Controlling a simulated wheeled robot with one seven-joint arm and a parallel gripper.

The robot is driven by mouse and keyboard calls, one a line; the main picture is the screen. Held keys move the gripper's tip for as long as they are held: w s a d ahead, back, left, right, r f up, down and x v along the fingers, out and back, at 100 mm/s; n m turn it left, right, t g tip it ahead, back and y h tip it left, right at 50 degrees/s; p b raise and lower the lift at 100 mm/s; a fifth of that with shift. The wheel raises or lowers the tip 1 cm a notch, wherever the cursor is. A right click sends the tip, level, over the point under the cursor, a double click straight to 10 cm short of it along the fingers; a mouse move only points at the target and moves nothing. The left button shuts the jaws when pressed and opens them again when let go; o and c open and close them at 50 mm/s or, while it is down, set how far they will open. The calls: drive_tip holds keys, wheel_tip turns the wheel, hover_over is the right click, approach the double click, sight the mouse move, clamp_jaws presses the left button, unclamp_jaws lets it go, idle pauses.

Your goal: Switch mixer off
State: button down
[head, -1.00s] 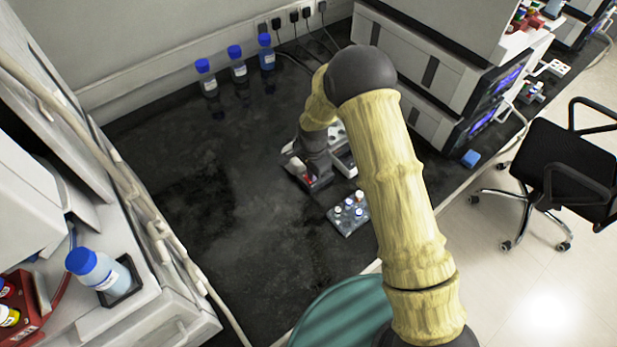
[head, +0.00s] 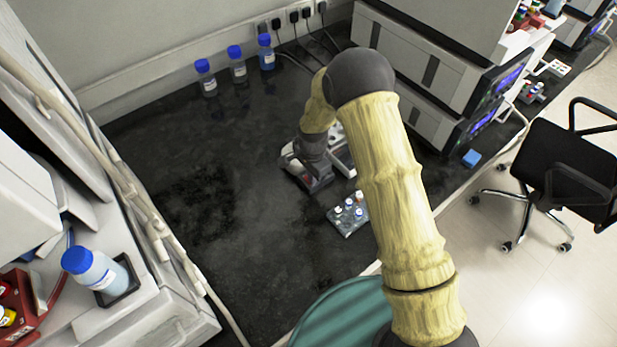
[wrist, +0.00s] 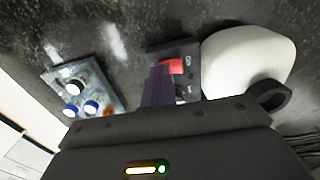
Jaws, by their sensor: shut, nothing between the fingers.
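The mixer shows in the wrist view as a white rounded body (wrist: 245,58) with a dark panel carrying a red rocker switch (wrist: 172,66). My gripper (wrist: 158,82) is shut and empty, its fingertips at the switch's left edge in that view. Whether they touch it I cannot tell. In the head view my gripper (head: 316,178) is low over the mixer (head: 288,161), hiding much of it. Whether the switch is on or off cannot be made out.
A small rack of capped vials (head: 347,216) stands just in front of the mixer; it also shows in the wrist view (wrist: 82,88). A white device (head: 341,158) is close behind my gripper. Blue-capped bottles (head: 237,66) stand at the wall. The bench to the left is clear.

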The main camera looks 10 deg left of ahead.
drive_tip(key=shift+r+p, duration=1.6)
drive_tip(key=shift+r, duration=0.9)
drive_tip(key=shift+d, duration=0.1)
drive_tip(key=s+d+r+n+t, duration=0.1)
drive_tip(key=s+d+r+n, duration=0.3)
drive_tip(key=d+r, duration=1)
drive_tip(key=s+d+r+n, duration=0.2)
drive_tip(key=s+d+r, duration=0.1)
drive_tip(key=s+d, duration=0.2)
drive_tip(key=s+d+r+n+t, duration=0.1)
drive_tip(key=s+d+r+n, duration=0.1)
drive_tip(key=s+d+r, duration=0.2)
drive_tip(key=s+d, duration=0.1)
drive_tip(key=s, duration=0.2)
drive_tip(key=shift+s+d+t, duration=0.3)
drive_tip(key=shift+r, duration=0.1)
